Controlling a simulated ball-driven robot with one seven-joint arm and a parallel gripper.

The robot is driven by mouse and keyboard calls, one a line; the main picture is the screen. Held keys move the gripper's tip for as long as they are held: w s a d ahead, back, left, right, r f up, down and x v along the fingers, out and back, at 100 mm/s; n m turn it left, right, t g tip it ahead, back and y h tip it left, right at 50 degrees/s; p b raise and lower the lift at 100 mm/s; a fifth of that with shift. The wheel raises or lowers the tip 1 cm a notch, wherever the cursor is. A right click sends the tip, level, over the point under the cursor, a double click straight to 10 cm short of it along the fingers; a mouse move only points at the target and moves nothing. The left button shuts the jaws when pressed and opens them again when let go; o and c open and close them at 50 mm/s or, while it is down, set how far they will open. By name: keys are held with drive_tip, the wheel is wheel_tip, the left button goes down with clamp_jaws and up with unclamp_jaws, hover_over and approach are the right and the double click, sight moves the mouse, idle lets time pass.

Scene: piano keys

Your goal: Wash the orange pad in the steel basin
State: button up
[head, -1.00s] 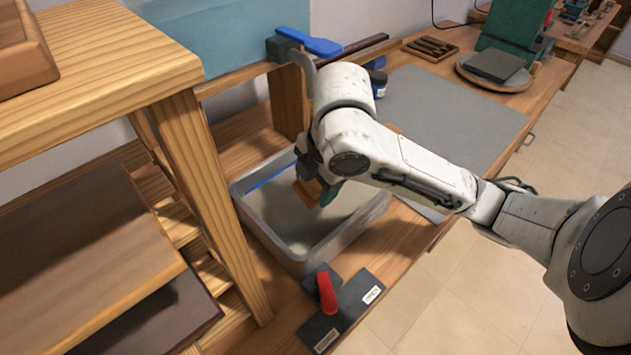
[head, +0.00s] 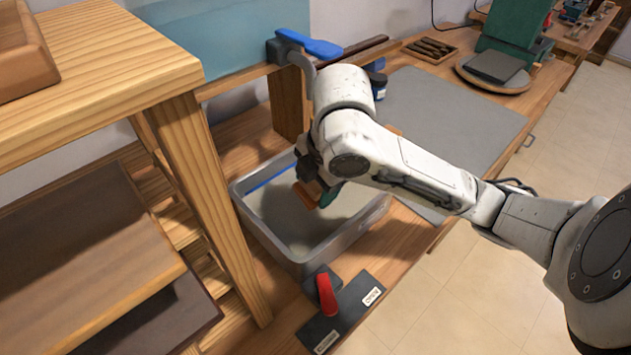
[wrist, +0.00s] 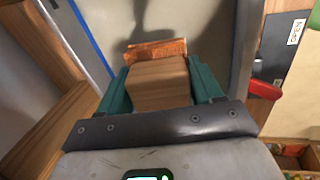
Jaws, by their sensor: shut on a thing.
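The orange pad (wrist: 155,50) is the face of a wooden block (wrist: 160,82). My gripper (wrist: 162,88) is shut on this block between its green fingers, with the pad side facing away from my wrist. In the head view my gripper (head: 322,192) is over the steel basin (head: 300,258), and the orange pad (head: 304,196) shows just left of the fingers. The basin is a grey rectangular tub with a blue line (head: 270,178) along its inner wall. I cannot tell whether the pad touches what is in the basin.
A red lever (head: 327,294) on a dark labelled plate (head: 345,312) stands at the basin's near side. A wooden frame post (head: 215,200) rises close on the left. A blue-handled tool (head: 310,46) sits behind. A grey mat (head: 450,115) lies clear to the right.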

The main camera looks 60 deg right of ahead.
drive_tip(key=shift+r, duration=0.1)
drive_tip(key=p+v, duration=0.2)
drive_tip(key=v, duration=0.1)
drive_tip(key=w+p+v, duration=0.1)
drive_tip(key=p+v, duration=0.1)
drive_tip(key=p, duration=0.1)
drive_tip(key=shift+d+r, duration=0.15)
drive_tip(key=shift+r, duration=0.4)
drive_tip(key=shift+f, duration=0.1)
